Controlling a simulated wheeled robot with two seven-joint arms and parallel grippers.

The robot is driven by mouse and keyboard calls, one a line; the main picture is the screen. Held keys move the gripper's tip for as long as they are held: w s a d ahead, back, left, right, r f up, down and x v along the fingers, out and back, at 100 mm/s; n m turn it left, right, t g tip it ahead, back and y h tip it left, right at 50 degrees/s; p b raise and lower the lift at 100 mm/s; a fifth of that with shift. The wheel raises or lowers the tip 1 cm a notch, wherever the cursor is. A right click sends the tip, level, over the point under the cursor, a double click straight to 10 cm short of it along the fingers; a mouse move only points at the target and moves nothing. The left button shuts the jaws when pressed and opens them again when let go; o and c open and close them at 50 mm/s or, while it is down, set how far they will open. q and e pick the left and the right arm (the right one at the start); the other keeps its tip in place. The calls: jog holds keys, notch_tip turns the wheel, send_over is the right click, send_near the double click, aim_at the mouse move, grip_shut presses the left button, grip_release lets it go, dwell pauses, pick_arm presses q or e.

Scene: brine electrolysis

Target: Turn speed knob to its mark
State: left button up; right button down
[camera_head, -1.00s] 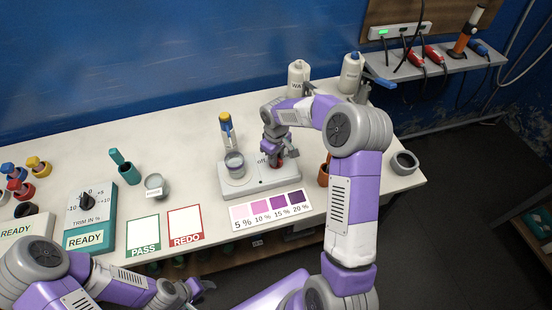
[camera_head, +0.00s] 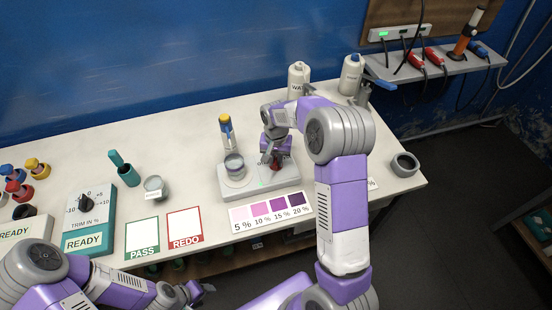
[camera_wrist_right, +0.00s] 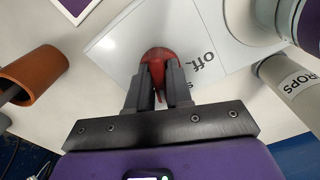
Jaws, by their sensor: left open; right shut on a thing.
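The red speed knob (camera_head: 275,165) sits on the front right of the white stirrer (camera_head: 243,192). In the right wrist view the knob (camera_wrist_right: 157,56) is between my right fingertips (camera_wrist_right: 158,78), beside the printed word "off". My right gripper (camera_head: 273,157) is shut on the knob from above. The fingers hide part of the knob, and I cannot make out its mark. My left gripper (camera_head: 198,291) is open and empty in front of the table, far from the stirrer.
A beaker (camera_head: 234,165) stands on the stirrer's left part. A drops bottle (camera_wrist_right: 292,84) and a brown cylinder (camera_wrist_right: 32,74) flank the knob in the wrist view. The colour strip (camera_head: 250,227) lies in front. Two white bottles (camera_head: 299,82) (camera_head: 351,75) stand behind.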

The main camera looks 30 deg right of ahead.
aim_at(276, 159)
jog(key=m+p, duration=0.1)
jog(key=m, duration=0.2)
jog(key=shift+r+m, duration=0.1)
jog(key=shift+m, duration=0.2)
jog(key=shift+m+p, duration=0.45)
jog(key=shift+m, duration=1.25)
jog(key=c, duration=1.1)
grip_release()
notch_tip(276, 159, up, 8)
jog(key=shift+f+p, duration=0.25)
jog(key=shift+p, duration=0.25)
